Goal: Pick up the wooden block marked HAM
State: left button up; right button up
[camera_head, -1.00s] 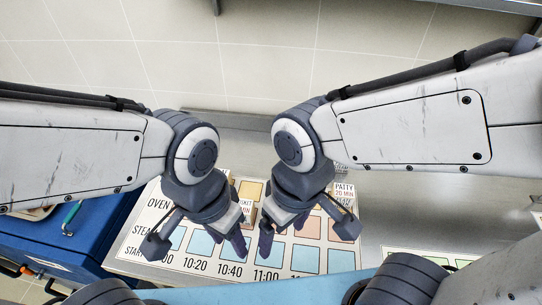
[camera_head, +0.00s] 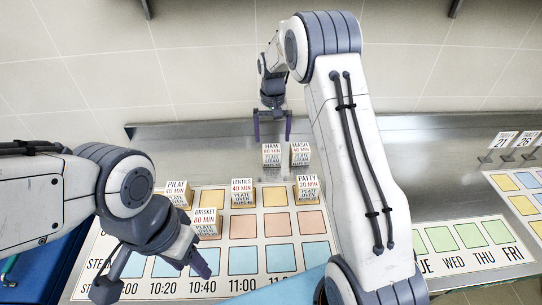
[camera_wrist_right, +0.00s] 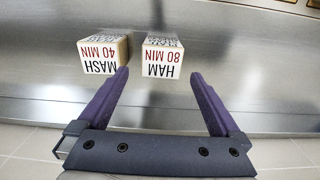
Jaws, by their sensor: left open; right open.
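The wooden block marked HAM (camera_head: 272,156) stands on the steel counter behind the printed chart, left of the MASH block (camera_head: 300,155). My right gripper (camera_head: 272,138) is open and empty, just behind and above the HAM block. In the right wrist view, the HAM block (camera_wrist_right: 163,56) shows ahead between the open fingertips, and the MASH block (camera_wrist_right: 103,57) is close to it, partly overlapped by the left finger. My left gripper (camera_head: 201,264) is open over the chart's lower left, with its fingers partly hidden by its wrist.
The chart (camera_head: 305,282) holds the PILAF (camera_head: 178,193), LENTILS (camera_head: 243,193), PATTY (camera_head: 307,188) and BRISKET (camera_head: 206,224) blocks. Numbered tags (camera_head: 505,140) stand at the right.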

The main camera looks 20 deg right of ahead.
aim_at(272, 148)
notch_tip(272, 148, down, 3)
jog(key=shift+a+f, duration=0.1)
jog(key=shift+f, duration=0.05)
notch_tip(272, 148, down, 5)
jog(key=shift+r+p, duration=0.1)
jog(key=shift+p, duration=1.15)
jog(key=shift+f, duration=0.35)
jog(key=c, duration=1.3)
jog(key=shift+c, duration=0.4)
jog(key=shift+r, duration=0.1)
jog(key=shift+r, duration=0.1)
